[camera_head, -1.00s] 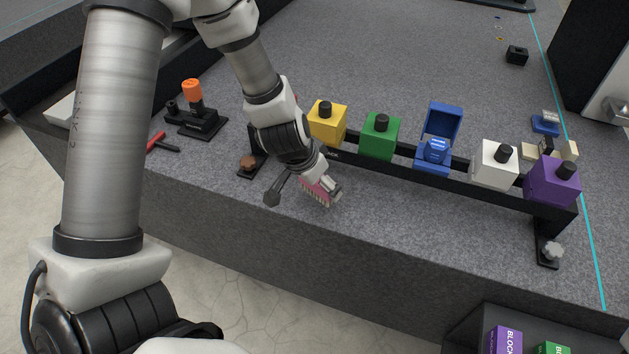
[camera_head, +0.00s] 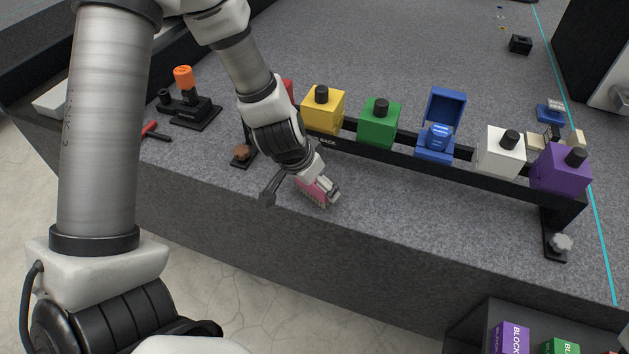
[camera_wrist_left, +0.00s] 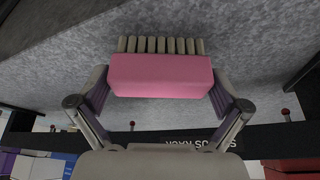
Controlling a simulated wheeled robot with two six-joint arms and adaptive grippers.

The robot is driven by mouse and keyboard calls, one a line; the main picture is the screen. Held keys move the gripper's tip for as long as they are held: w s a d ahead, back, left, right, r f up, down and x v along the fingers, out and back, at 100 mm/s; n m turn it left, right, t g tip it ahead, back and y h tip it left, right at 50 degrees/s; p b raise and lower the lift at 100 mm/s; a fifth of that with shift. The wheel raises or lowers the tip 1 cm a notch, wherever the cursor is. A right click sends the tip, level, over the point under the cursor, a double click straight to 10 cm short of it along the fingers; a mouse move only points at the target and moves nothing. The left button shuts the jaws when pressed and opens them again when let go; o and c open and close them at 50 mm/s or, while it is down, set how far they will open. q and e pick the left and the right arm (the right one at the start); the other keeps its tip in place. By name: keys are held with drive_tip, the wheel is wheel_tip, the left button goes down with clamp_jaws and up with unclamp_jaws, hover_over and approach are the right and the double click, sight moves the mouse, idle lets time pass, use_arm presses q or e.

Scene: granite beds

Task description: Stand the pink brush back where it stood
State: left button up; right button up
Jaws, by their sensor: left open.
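The pink brush (camera_head: 314,190) is at the front part of the granite bed (camera_head: 400,215), with its pale bristles toward the front edge. In the left wrist view the pink block of the brush (camera_wrist_left: 160,76) lies crosswise, bristles pointing to the top of the picture. My left gripper (camera_head: 322,188) is over the brush. Its open fingers (camera_wrist_left: 162,88) stand at the two ends of the block; I cannot tell whether they touch it. Whether the bristles rest on the granite is unclear. My right gripper is out of view.
A black rack (camera_head: 400,150) behind the brush carries yellow (camera_head: 322,112), green (camera_head: 379,125), blue (camera_head: 435,140), white (camera_head: 498,155) and purple (camera_head: 560,170) blocks. A red-handled tool (camera_head: 152,131) and an orange-topped stand (camera_head: 188,100) are at left. Granite right of the brush is clear.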

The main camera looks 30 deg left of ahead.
use_arm(q)
drive_tip(key=d+p+v, duration=0.1)
drive_tip(key=p+v, duration=0.8)
drive_tip(key=v, duration=0.3)
drive_tip(key=s+d+f+n+g, duration=0.1)
drive_tip(key=s+d+f+g, duration=0.1)
drive_tip(key=s+f, duration=0.6)
drive_tip(key=s+d+f+n+g, duration=0.1)
drive_tip(key=s+f+g, duration=0.1)
drive_tip(key=s+f, duration=0.6)
wheel_tip(320, 180, down, 7)
drive_tip(key=shift+s+d+f+g+y, duration=0.15)
drive_tip(key=shift+d+g+y, duration=0.15)
drive_tip(key=shift+d+y, duration=0.1)
